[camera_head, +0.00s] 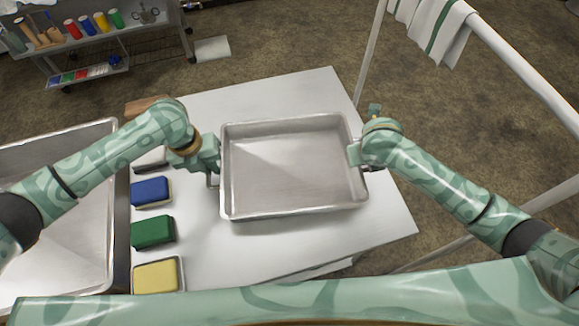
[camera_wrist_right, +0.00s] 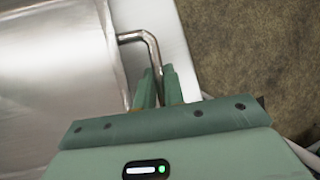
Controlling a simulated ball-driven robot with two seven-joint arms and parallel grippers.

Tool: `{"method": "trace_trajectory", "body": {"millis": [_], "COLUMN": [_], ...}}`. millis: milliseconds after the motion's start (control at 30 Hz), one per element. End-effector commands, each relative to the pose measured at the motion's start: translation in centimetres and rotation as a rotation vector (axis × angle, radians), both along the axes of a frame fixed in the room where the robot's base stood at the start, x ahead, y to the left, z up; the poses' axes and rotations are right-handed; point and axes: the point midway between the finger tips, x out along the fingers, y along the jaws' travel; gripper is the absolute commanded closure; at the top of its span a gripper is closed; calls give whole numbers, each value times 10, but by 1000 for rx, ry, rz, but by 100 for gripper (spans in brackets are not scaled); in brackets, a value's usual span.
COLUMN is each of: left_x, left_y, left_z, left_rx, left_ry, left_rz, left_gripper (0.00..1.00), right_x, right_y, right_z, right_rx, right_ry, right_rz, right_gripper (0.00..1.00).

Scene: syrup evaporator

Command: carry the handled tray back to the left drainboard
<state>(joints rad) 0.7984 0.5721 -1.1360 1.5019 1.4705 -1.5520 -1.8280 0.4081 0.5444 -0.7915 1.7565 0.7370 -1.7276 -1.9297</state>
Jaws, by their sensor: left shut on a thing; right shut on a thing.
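The handled tray (camera_head: 290,170) is a square, shallow metal tray with an empty floor, in the middle of the head view. It is over the white tabletop; I cannot tell whether it touches it. My left gripper (camera_head: 212,160) is shut on the handle at its left side. My right gripper (camera_head: 356,156) is shut on the handle at its right side. In the right wrist view, the bent metal handle (camera_wrist_right: 150,48) runs down between the fingers of my right gripper (camera_wrist_right: 160,85), beside the tray wall (camera_wrist_right: 60,80).
The white table (camera_head: 385,235) has bare surface around the tray. Blue (camera_head: 151,192), green (camera_head: 153,231) and yellow (camera_head: 157,276) sponges line its left side. A metal basin (camera_head: 65,235) lies further left. A rail with a striped towel (camera_head: 440,25) stands right. A cart (camera_head: 100,35) stands back left.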

Motion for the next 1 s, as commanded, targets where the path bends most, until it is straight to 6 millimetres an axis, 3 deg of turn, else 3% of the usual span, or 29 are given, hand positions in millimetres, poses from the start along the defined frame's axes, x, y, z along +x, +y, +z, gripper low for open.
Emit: {"method": "trace_trajectory", "body": {"millis": [1000], "left_x": [1], "left_y": [0], "left_z": [7], "left_rx": [-2], "left_ry": [-5], "left_rz": [1], "left_gripper": [100], "right_x": [1], "right_y": [0], "right_z": [6], "right_rx": [0], "right_ry": [-4], "right_rz": [0], "right_gripper": [100]}}
